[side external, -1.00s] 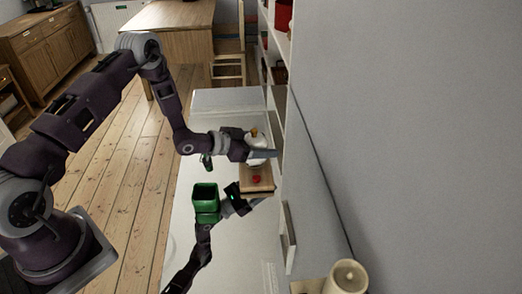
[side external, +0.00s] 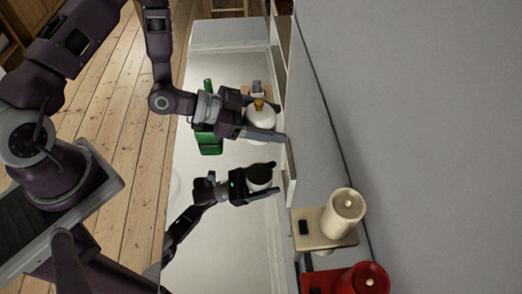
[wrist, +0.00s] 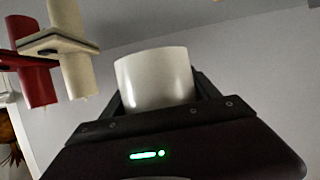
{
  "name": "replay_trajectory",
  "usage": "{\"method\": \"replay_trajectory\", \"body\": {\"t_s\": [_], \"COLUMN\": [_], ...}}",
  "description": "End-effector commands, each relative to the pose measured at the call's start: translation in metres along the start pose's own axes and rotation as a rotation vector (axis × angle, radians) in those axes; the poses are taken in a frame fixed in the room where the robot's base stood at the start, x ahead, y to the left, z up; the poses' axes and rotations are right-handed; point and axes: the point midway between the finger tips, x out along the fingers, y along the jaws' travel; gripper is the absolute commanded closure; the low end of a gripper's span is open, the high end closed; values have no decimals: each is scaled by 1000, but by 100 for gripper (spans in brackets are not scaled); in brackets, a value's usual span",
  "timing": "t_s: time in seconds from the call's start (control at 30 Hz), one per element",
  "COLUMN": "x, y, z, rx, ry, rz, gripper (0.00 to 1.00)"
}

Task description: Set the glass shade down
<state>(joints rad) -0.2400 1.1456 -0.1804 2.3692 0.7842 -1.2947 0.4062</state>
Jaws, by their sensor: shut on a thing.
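The white glass shade (side external: 260,118) is held in my gripper (side external: 267,124), beside the wall in the side view. A small gold-orange piece shows at its upper end there. In the wrist view the shade (wrist: 155,80) stands as a plain white cylinder between the two dark fingers, and my gripper is shut on it. The shade is in the air, with no surface visibly touching it. Its far side is hidden.
A cream wall lamp (side external: 345,212) and a red one (side external: 365,280) are on the wall at lower right. A mirror-like panel (side external: 215,170) reflects my arm. Floorboards (side external: 125,150) at left are clear.

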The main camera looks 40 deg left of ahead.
Motion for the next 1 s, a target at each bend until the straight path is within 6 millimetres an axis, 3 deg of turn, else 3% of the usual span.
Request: {"method": "replay_trajectory", "body": {"t_s": [0.1, 0.4, 0.8, 0.83, 0.93, 1.0], "x": [11, 32, 35, 35, 35, 35], "y": [2, 1, 1, 0, 0, 0], "z": [28, 79, 87, 87, 87, 87], "rx": [-1, 0, 1, 1, 1, 1], "ry": [-3, -1, 0, -1, -1, -1], "rz": [3, 2, 1, 1, 1, 1], "gripper": [77, 77, 77, 26, 8, 8]}}
